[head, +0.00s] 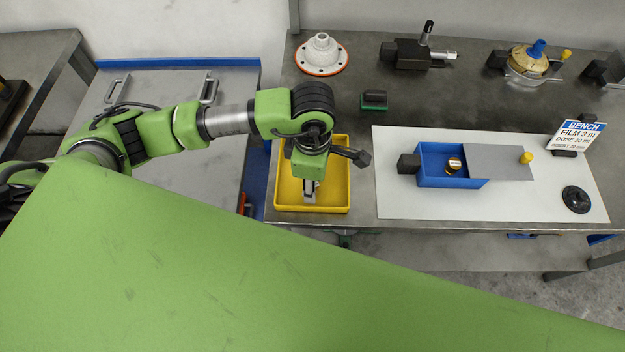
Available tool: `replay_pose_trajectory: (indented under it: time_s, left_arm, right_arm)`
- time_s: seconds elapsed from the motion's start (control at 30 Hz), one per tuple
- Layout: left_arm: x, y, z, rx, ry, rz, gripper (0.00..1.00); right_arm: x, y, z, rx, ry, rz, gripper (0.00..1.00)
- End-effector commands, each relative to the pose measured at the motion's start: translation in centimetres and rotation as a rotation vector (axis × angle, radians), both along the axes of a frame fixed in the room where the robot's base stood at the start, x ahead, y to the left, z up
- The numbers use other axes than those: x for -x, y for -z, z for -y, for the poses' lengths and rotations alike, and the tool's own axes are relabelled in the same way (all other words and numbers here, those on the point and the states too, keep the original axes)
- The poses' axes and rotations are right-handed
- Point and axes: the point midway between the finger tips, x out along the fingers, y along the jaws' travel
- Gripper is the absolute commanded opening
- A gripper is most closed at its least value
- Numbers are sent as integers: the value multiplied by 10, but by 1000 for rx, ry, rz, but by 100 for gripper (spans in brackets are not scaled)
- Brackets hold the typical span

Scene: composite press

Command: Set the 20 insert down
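My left gripper (311,188) points down into the yellow tray (282,205) at the left of the bench. Grey parts show at its tip, low over the tray floor. I cannot tell whether they are fingers alone or fingers with an insert between them, nor whether the gripper touches the floor. No piece marked 20 can be made out. A small dark round piece with an orange-and-white top (454,164) is in the open blue box (432,183). My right gripper is not in view.
The blue box, with a grey sliding lid (500,162), sits on a white mat (400,205). A bench sign (583,138) and a black disc (576,199) are at right. A white flanged part (322,55) and a dark-green block (374,99) stand behind.

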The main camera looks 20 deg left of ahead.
Motion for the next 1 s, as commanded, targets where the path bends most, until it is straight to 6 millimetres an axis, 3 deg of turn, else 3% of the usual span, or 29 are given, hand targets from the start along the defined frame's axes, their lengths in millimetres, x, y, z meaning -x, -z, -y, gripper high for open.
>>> replay_pose_trajectory:
  time_s: [0.33, 0.4, 0.8, 1.0]
  left_arm:
    - [0, -5, 0, 0, -1, 0, 35]
    - [-2, -10, 0, 2, 0, 3, 35]
    - [-2, -92, 1, 2, 1, 6, 35]
    - [-1, -117, 0, 1, 0, 2, 35]
  right_arm:
    - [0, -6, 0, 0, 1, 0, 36]
    - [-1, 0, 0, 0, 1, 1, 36]
    - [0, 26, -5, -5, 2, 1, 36]
    - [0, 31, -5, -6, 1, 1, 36]
